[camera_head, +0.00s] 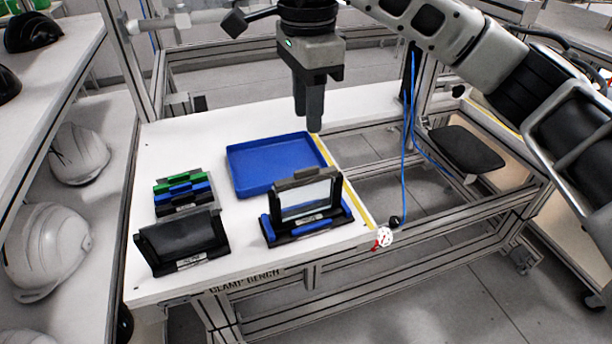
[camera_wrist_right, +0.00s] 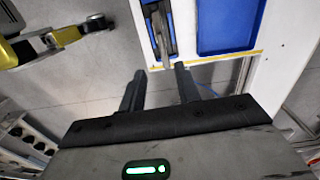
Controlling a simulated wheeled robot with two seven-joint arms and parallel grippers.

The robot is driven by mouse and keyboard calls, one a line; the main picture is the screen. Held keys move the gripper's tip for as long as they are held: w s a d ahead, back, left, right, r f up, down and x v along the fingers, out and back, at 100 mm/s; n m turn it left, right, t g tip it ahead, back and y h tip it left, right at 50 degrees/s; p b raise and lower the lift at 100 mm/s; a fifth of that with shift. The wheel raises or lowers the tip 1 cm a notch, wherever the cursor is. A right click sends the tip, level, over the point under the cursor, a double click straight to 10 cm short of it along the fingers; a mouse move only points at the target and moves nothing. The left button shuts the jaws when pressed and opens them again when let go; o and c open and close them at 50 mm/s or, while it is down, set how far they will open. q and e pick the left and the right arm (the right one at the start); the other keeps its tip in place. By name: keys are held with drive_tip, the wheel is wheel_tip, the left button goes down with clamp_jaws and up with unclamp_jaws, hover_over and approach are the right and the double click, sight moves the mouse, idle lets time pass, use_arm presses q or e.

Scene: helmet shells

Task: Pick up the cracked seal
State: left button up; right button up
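I cannot pick out a cracked seal for certain in either view. On the white bench (camera_head: 225,265), a clamp stand (camera_head: 306,199) with a clear panel and blue base stands at the front right. It also shows in the right wrist view (camera_wrist_right: 158,30). A black clamp stand (camera_head: 180,243) stands at the front left, and a stand with green and blue strips (camera_head: 184,188) is behind it. My right gripper (camera_head: 308,118) points down above the bench's back right, beyond the blue tray. Its fingers are apart and empty in the right wrist view (camera_wrist_right: 160,70). My left gripper is not in view.
An empty blue tray (camera_head: 265,180) lies mid-bench. A yellow strip (camera_head: 351,199) runs along the bench's right edge. A blue cable (camera_head: 405,150) hangs beside it, near a small red-and-white item (camera_head: 384,237) at the corner. White helmets (camera_head: 45,243) sit on shelves at left.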

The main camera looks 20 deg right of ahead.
sight(306, 169)
drive_tip(key=f, duration=0.5)
drive_tip(key=f+p, duration=0.1)
drive_tip(key=f, duration=0.4)
drive_tip(key=shift+w+f+p, duration=0.2)
drive_tip(key=shift+f+p, duration=0.1)
clamp_jaws()
